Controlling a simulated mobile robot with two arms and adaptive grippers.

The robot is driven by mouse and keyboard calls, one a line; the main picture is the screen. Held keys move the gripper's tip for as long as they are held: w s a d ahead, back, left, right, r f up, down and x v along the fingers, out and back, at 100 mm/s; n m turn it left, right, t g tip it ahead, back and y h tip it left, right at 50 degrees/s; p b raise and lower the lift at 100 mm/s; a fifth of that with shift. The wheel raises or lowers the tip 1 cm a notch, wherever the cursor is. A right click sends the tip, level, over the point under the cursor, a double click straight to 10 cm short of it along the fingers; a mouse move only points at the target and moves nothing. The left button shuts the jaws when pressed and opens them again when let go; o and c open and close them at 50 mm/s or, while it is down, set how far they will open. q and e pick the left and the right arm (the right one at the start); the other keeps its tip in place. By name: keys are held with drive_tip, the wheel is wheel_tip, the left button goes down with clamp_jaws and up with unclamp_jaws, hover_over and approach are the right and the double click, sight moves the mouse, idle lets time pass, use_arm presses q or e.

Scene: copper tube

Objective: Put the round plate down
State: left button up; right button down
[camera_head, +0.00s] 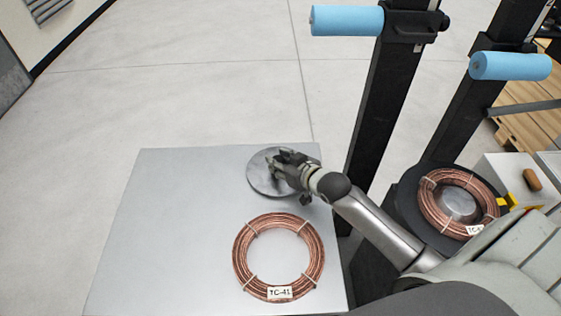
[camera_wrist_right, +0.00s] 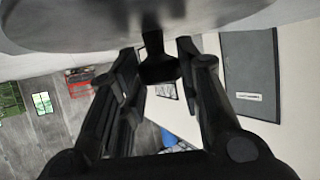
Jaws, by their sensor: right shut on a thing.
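The round plate (camera_head: 262,187) is a grey metal disc at the far right corner of the grey table (camera_head: 180,220). My right gripper (camera_head: 276,168) reaches over it from the right and is shut on its raised dark handle. In the right wrist view the plate (camera_wrist_right: 100,22) fills the top edge, and the fingers (camera_wrist_right: 158,72) close around the dark handle in the middle. I cannot tell whether the plate touches the table or hangs just above it. The left gripper is not in view.
A copper tube coil (camera_head: 238,262) labelled TC-41 lies on the table nearer me. Another coil (camera_head: 430,205) sits on a black round stand at the right. Black posts with blue rollers (camera_head: 346,20) rise beyond my right arm. The table's left half is clear.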

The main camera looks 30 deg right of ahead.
drive_tip(key=shift+f, duration=0.1)
drive_tip(key=shift+f, duration=0.15)
drive_tip(key=c, duration=1)
unclamp_jaws()
drive_tip(key=shift+c, duration=0.2)
drive_tip(key=shift+s, duration=0.15)
drive_tip(key=v, duration=1.2)
